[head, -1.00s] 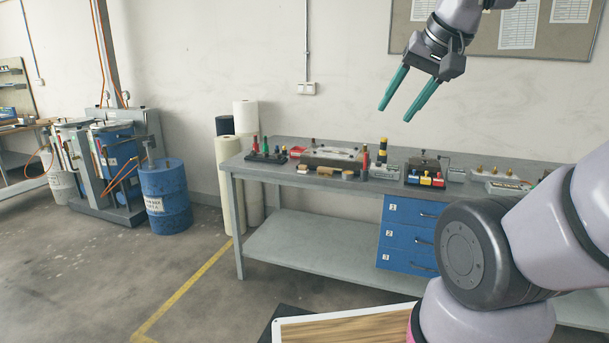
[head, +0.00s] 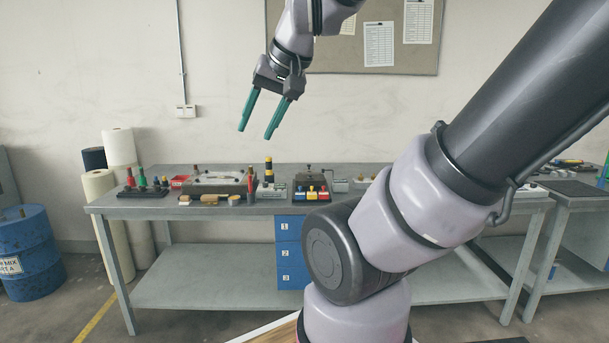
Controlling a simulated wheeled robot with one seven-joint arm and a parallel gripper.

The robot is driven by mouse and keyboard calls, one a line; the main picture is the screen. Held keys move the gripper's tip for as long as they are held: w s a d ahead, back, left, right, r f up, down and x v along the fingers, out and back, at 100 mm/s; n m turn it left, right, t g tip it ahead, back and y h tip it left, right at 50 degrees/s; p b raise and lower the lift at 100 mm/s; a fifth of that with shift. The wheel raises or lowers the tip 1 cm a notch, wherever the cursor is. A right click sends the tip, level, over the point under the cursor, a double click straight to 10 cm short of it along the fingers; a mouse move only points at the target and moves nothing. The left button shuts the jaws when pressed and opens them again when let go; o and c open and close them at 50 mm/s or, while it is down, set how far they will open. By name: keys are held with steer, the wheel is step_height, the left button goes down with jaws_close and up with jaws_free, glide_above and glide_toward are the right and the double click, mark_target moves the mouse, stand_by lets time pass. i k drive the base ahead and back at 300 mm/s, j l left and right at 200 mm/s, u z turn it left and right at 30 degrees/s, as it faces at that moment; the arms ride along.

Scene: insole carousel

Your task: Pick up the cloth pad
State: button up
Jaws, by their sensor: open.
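My gripper (head: 258,118) is open and empty, its two teal fingers apart and pointing down and to the left. It hangs in the air in front of the wall, above the workbench (head: 160,208) in the picture, touching nothing. I cannot make out a cloth pad for certain; the small items on the bench are too small to tell. My arm hides part of the bench's right side.
Tools and blocks stand along the bench top, among them a base with red and green handles (head: 143,186) and a unit with coloured blocks (head: 312,191). Blue drawers (head: 290,252) hang below. White rolls (head: 120,148) and a blue drum (head: 28,252) stand left. A second bench (head: 580,187) stands right.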

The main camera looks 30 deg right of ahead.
mark_target(185, 199)
steer(key=i+j+z, duration=0.15)
steer(key=i+j, duration=0.5)
steer(key=i+j+z, duration=0.15)
steer(key=i+j, duration=0.6)
steer(key=i+j+z, duration=0.15)
steer(key=i+j, duration=0.55)
steer(key=j, duration=0.15)
